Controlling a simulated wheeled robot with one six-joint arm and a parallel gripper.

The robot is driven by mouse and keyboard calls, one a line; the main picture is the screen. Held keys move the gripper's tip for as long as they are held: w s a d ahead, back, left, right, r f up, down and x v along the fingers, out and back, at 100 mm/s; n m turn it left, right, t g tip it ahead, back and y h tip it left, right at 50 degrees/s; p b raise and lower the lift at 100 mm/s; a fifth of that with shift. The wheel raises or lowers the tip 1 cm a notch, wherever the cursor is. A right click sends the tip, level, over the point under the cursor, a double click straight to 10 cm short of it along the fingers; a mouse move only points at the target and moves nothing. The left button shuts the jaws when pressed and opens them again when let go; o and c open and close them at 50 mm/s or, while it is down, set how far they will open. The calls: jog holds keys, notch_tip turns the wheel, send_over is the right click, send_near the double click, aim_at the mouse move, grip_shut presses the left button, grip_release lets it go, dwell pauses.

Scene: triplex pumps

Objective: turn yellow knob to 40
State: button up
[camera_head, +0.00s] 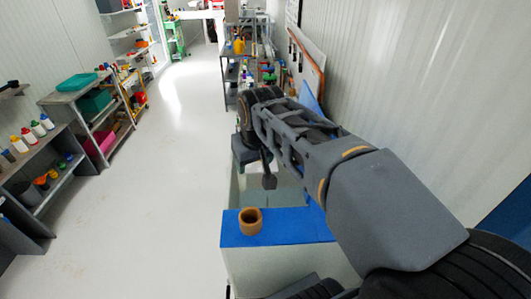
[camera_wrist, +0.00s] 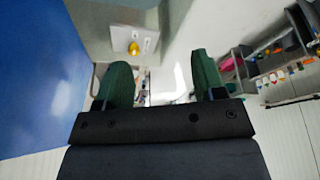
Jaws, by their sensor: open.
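A small yellow knob-like thing (camera_wrist: 134,48) shows in the wrist view on a pale grey panel (camera_wrist: 122,36), up and left of centre. It is small and blurred, and no scale or number can be read. My gripper (camera_wrist: 160,60) has its two green fingers apart, with nothing held between them. The yellow thing lies beyond the fingers, apart from them. In the head view my arm reaches over the pale bench from the right, and its end hangs above it. I cannot make out the yellow knob for sure in the head view.
An ochre cup-like ring (camera_head: 250,221) stands on a blue bench top (camera_head: 285,228) below my arm. Shelves with bottles and boxes (camera_head: 88,104) line the left wall. A cluttered bench stands at the back. The white floor (camera_head: 165,160) between is clear.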

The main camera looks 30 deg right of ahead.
jog(key=w+d+f+g+b, duration=0.25)
jog(key=w+d, duration=0.25)
jog(key=w, duration=0.6)
jog(key=w+d+f+g+b, duration=0.1)
jog(key=w+d+f+b, duration=0.15)
jog(key=w+d, duration=0.6)
jog(key=shift+n, duration=0.3)
jog(key=w+f, duration=0.1)
jog(key=f, duration=0.3)
jog(key=w+a+f+b, duration=0.1)
jog(key=f, duration=0.4)
jog(key=w+a+f, duration=0.1)
jog(key=f, duration=0.3)
jog(key=shift+a+f, duration=0.2)
jog(key=shift+f, duration=0.15)
jog(key=c, duration=0.9)
